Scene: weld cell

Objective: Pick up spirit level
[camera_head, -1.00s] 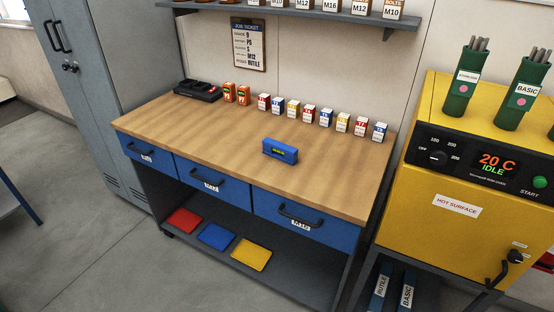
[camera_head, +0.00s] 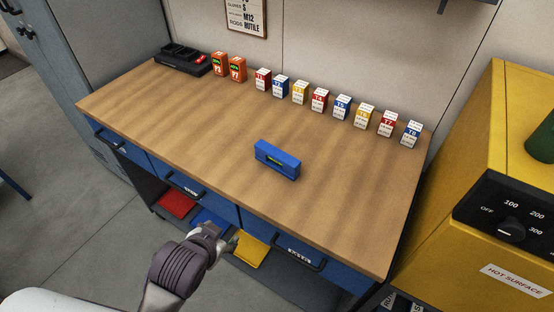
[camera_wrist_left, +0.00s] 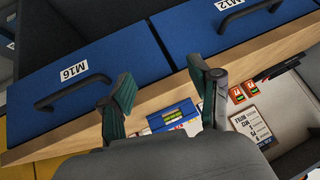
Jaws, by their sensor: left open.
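The spirit level (camera_head: 277,160) is a blue block with a yellow-green vial, standing on the wooden workbench top (camera_head: 200,130) near its middle. It also shows in the left wrist view (camera_wrist_left: 173,117), beyond and between my fingers. My left gripper (camera_head: 228,240) is in front of the bench, below the top's front edge, apart from the level. In the left wrist view its two fingers (camera_wrist_left: 162,98) are spread with nothing between them. My right gripper is in neither view now.
A row of small numbered boxes (camera_head: 342,107), two orange devices (camera_head: 229,67) and a black charger (camera_head: 184,58) stand along the back. Blue drawers with handles (camera_head: 185,187) front the bench. A yellow oven (camera_head: 480,170) stands right. The top around the level is clear.

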